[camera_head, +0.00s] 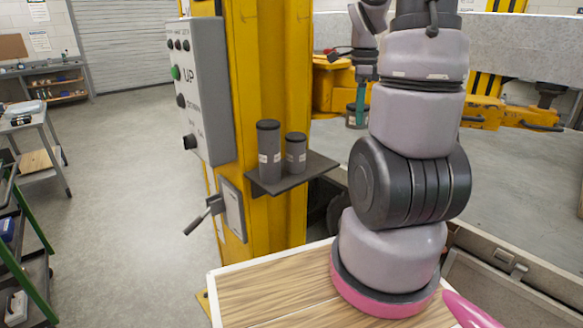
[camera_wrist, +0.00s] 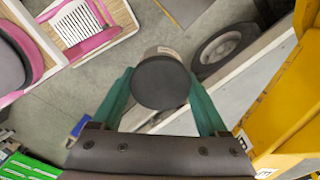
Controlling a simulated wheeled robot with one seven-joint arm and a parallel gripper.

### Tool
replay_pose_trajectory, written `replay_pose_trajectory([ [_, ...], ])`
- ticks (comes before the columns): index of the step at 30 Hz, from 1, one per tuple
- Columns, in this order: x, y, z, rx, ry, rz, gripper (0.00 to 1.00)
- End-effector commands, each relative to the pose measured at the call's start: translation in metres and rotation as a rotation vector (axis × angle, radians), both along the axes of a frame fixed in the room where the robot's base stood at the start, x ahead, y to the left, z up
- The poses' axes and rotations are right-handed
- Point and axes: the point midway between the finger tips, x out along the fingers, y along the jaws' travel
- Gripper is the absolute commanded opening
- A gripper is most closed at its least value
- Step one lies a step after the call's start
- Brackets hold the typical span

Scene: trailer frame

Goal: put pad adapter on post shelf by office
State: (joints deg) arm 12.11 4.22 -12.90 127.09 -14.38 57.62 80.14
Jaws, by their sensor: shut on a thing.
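A pad adapter, a grey cylinder with a black cap (camera_wrist: 161,82), is between the green fingers of my gripper (camera_wrist: 160,92) in the wrist view. In the head view my gripper (camera_head: 359,98) hangs behind my arm and the held pad adapter (camera_head: 356,118) shows below it, partly hidden. The small dark post shelf (camera_head: 308,176) sticks out from the yellow lift post (camera_head: 284,60). The held adapter is to the right of the shelf, apart from it. Two similar grey cylinders, a taller one (camera_head: 269,152) and a shorter one (camera_head: 296,154), stand upright on the shelf.
A grey control box (camera_head: 203,95) and a small panel with a lever (camera_head: 232,208) are on the post's left side. Yellow lift arms (camera_head: 480,112) lie behind my arm. A workbench (camera_head: 60,84) and carts (camera_head: 35,150) stand far left. Open floor (camera_head: 125,150) lies between.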

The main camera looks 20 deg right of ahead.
Motion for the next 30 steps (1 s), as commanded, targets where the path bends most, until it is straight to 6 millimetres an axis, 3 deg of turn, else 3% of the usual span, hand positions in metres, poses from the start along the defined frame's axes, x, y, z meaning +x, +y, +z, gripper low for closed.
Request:
replay_pose_trajectory([
  [1,-0.02,-0.003,-0.019,0.004,0.005,-0.002,0.0],
  [3,-0.04,-0.007,-0.038,0.004,0.0,0.002,0.0],
  [6,-0.063,-0.008,-0.058,0.003,-0.005,0.005,0.0],
  [11,-0.073,-0.006,-0.072,0.0,-0.009,0.008,0.0],
  [14,-0.059,0.0,-0.073,-0.002,-0.01,0.012,0.0],
  [30,0.07,0.046,-0.073,-0.002,-0.011,0.01,0.0],
])
